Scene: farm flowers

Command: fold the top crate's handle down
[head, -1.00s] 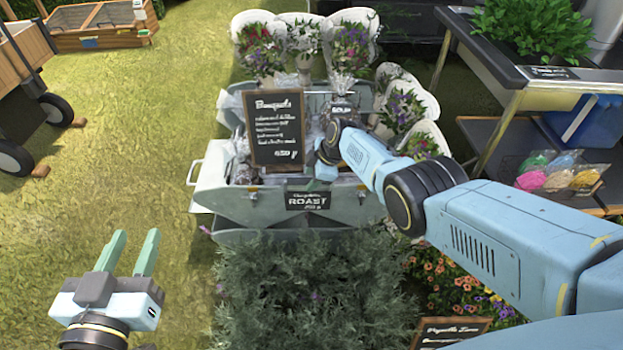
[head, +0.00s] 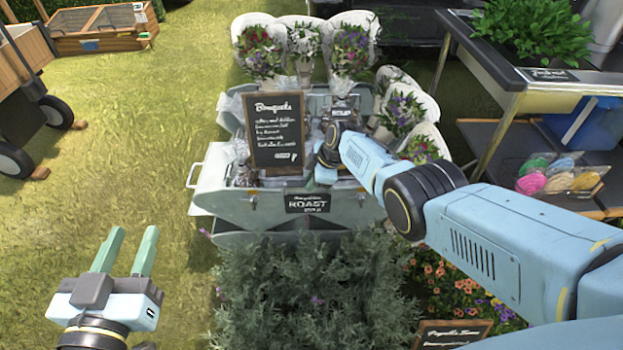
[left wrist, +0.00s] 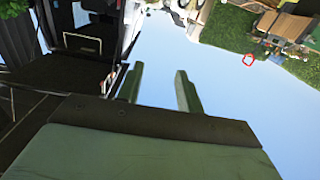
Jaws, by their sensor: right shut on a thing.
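The top crate (head: 226,203) is a pale grey-green metal box with latches on its front wall, standing on a lower crate (head: 235,236) of the same kind. A light side handle (head: 193,176) sticks out at its left end. My right gripper (head: 325,172) reaches down at the crate's open top, behind the front wall and right of the bouquets board. It is shut on the top crate's handle, but its fingertips and the held part are mostly hidden by my wrist. My left gripper (head: 124,252) is open and empty over the grass; it also shows in the left wrist view (left wrist: 158,88).
A black bouquets board (head: 277,130) stands at the crate, with a roast sign (head: 308,202) on its front. Wrapped bouquets (head: 352,45) stand behind. A bushy plant (head: 310,290) fills the front. A metal table (head: 480,60) is at right.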

